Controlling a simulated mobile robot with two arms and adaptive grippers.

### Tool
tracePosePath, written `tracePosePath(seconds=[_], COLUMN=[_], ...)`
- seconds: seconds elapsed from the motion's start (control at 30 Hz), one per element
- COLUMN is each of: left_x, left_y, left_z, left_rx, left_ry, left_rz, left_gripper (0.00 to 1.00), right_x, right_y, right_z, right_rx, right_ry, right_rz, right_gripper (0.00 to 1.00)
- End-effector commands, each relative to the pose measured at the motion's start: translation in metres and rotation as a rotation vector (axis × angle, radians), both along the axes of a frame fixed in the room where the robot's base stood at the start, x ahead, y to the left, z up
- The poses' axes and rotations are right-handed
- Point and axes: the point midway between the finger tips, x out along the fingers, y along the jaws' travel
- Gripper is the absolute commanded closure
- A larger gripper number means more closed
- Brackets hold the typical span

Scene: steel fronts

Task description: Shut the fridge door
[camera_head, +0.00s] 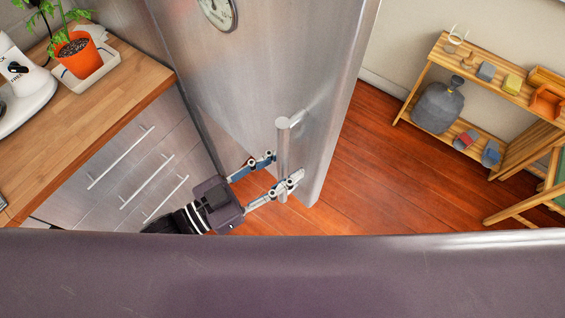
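The fridge door (245,75) is a tall brushed-steel panel in the middle of the head view, with a round dial near its top. Its right edge stands beside open floor; I cannot tell from this angle how far it is ajar. A vertical bar handle (283,150) sits near that edge. My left gripper (284,167) is at the lower part of the handle. Its two fingers are spread apart, one on each side of the bar, with gaps showing, so it looks open around the handle. My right gripper is not in view.
A wooden counter (105,105) over steel drawers (140,170) is left of the fridge, with a potted plant (75,52) and a white appliance (20,85). A wooden shelf (425,80) holding a grey jug (438,105) stands right. The red wood floor (365,170) between is clear.

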Motion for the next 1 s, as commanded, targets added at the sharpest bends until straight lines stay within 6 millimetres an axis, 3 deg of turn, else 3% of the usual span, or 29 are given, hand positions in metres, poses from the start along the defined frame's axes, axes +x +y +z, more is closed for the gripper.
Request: tracePosePath(seconds=[0.2, 0.5, 1.0], left_x=[0.0001, -0.0001, 0.0031], left_y=[-0.0001, 0.0001, -0.0025], left_z=[-0.0002, -0.0001, 0.0001], left_rx=[0.000, 0.000, -0.002], left_ry=[0.000, 0.000, 0.000], left_rz=[0.000, 0.000, 0.005], left_gripper=[0.67, 1.00, 1.00], right_x=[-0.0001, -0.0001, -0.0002], right_y=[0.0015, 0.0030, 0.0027], right_z=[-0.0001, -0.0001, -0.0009], right_rx=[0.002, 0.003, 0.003], right_ry=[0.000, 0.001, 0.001], right_rz=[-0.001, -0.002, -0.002], right_gripper=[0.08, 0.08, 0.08])
